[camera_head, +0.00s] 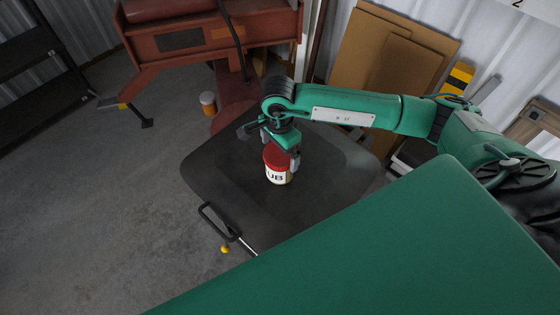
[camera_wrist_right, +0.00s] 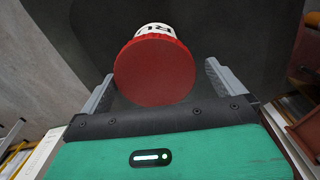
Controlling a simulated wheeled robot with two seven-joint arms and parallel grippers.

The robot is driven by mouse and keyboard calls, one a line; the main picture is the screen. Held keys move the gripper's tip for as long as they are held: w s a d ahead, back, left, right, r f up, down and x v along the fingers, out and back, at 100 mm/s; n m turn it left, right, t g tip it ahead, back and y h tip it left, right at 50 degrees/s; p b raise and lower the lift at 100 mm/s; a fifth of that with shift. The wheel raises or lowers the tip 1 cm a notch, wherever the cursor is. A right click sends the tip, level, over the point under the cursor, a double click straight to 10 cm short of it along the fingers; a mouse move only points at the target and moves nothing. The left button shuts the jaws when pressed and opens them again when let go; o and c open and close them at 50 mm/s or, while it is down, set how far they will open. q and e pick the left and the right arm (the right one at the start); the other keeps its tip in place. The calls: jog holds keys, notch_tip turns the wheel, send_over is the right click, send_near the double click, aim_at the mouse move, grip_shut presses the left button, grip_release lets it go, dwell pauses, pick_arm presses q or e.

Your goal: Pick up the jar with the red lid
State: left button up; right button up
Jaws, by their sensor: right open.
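The jar has a red lid (camera_head: 275,156) and a white body with dark letters (camera_head: 277,177). It stands upright on a dark, round-cornered table (camera_head: 220,190) in the head view. My right gripper (camera_head: 279,146) is above the jar, its fingers reaching down beside the lid. In the right wrist view the red lid (camera_wrist_right: 155,72) lies between the two open grey fingers of my right gripper (camera_wrist_right: 160,90), with gaps on both sides. The jar's lower body is mostly hidden there. My left gripper is not in view.
A red machine (camera_head: 200,35) stands behind the table. A small orange container with a white top (camera_head: 208,102) is near its base. Cardboard sheets (camera_head: 390,55) lean on the wall at the back right. The table around the jar is clear. A black handle (camera_head: 217,221) is at the table's front.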

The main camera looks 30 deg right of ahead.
jog(key=f, duration=0.1)
jog(key=f+p, duration=0.1)
jog(key=f, duration=0.1)
jog(key=shift+s+f, duration=0.25)
jog(key=shift+s, duration=0.05)
jog(key=shift+f+p, duration=0.3)
jog(key=shift+f, duration=0.2)
jog(key=shift+d, duration=0.1)
jog(key=c, duration=1)
jog(key=shift+c, duration=0.6)
jog(key=shift+r, duration=0.15)
